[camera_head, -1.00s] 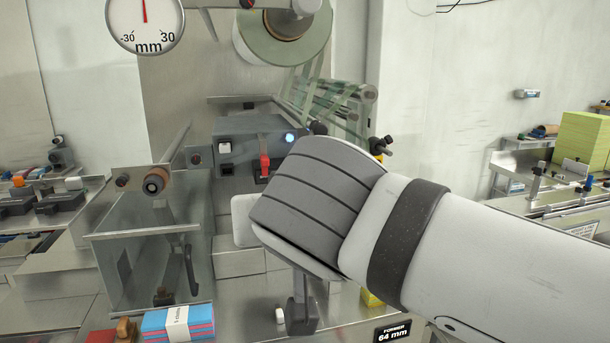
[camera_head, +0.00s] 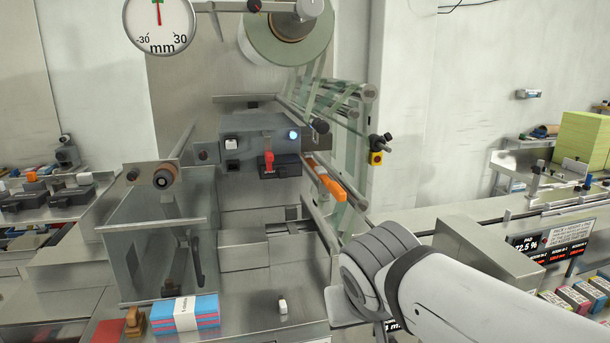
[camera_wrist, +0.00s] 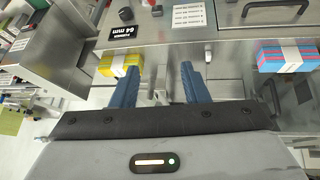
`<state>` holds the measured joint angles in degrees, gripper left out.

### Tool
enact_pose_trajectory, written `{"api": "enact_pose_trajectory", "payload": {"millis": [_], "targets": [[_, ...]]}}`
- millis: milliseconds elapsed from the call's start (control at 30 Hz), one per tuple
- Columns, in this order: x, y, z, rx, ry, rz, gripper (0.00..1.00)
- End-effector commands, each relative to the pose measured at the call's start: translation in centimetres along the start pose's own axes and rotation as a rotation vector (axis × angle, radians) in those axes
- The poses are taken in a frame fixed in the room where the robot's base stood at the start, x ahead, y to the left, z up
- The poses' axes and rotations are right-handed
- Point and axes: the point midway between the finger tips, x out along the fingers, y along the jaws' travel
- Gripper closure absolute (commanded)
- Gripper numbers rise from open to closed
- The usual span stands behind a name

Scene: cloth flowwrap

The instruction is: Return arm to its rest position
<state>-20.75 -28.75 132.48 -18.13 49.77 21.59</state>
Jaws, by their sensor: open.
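My arm reaches in from the lower right in the head view. My gripper's fingers are hidden there behind and below the wrist. In the wrist view my gripper (camera_wrist: 160,85) shows two blue fingers standing apart, with nothing held between them. Beyond the fingers is a steel machine surface. A yellow banded pack (camera_wrist: 119,65) lies beyond the left finger, and a blue and pink banded pack (camera_wrist: 287,58) lies to the right of the right finger, apart from it.
The flow-wrap machine (camera_head: 245,190) fills the middle, with a film roll (camera_head: 290,35) above and an orange-handled lever (camera_head: 325,182) near my arm. The blue and pink pack (camera_head: 183,314) sits at the front left. A display panel (camera_head: 545,248) and steel bench lie at right.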

Motion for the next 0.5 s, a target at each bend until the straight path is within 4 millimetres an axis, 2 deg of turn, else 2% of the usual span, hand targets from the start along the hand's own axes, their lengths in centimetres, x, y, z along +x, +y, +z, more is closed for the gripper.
{"api": "enact_pose_trajectory", "payload": {"millis": [33,200,433,500], "targets": [[1.4,1.2,1.6,0.024,-0.062,0.005,0.59],[4.3,3.2,6.1,0.073,-0.212,-0.024,0.59],[6.5,4.6,10.7,0.147,-0.341,-0.087,0.59],[8.2,4.2,11.7,0.14,-0.336,-0.091,0.59]]}}
